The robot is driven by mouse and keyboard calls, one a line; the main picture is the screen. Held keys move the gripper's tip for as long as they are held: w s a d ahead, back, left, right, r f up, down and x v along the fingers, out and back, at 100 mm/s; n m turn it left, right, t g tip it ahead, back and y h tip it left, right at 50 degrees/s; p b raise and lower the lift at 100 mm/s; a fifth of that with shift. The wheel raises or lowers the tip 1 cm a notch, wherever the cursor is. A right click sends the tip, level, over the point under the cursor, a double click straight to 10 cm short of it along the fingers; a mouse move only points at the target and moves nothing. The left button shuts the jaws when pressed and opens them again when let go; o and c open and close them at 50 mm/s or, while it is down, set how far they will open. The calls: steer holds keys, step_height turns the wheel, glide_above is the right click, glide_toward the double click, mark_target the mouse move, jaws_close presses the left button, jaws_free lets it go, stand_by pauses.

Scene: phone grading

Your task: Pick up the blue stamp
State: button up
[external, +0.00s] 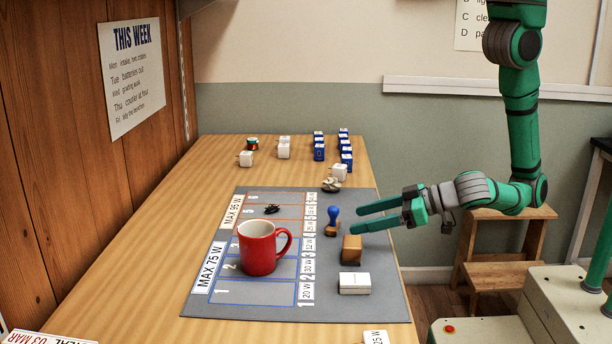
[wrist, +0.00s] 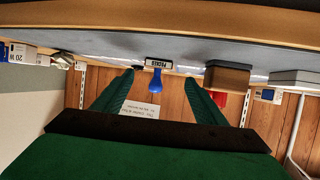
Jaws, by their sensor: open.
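The blue stamp (external: 333,220) stands upright on the grey mat (external: 235,309), with a blue knob handle and a brownish base. In the wrist view the blue stamp (wrist: 157,78) appears upside down, its base labelled, between and beyond the two fingertips. My gripper (external: 358,218) is open, its green fingers pointing left toward the stamp from the right side of the mat. In the wrist view my gripper (wrist: 158,92) shows both fingers apart with nothing between their pads that I can see held.
A wooden block (external: 352,249) sits just in front of the stamp, near my lower finger. A white box (external: 354,283) lies nearer the front. A red mug (external: 258,248) stands left on the mat. Several blue and white boxes (external: 319,146) stand at the back.

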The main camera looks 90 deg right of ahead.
mark_target(336, 225)
steer(key=shift+x, duration=3.45)
steer(key=shift+d, duration=0.2)
steer(key=c, duration=1.1)
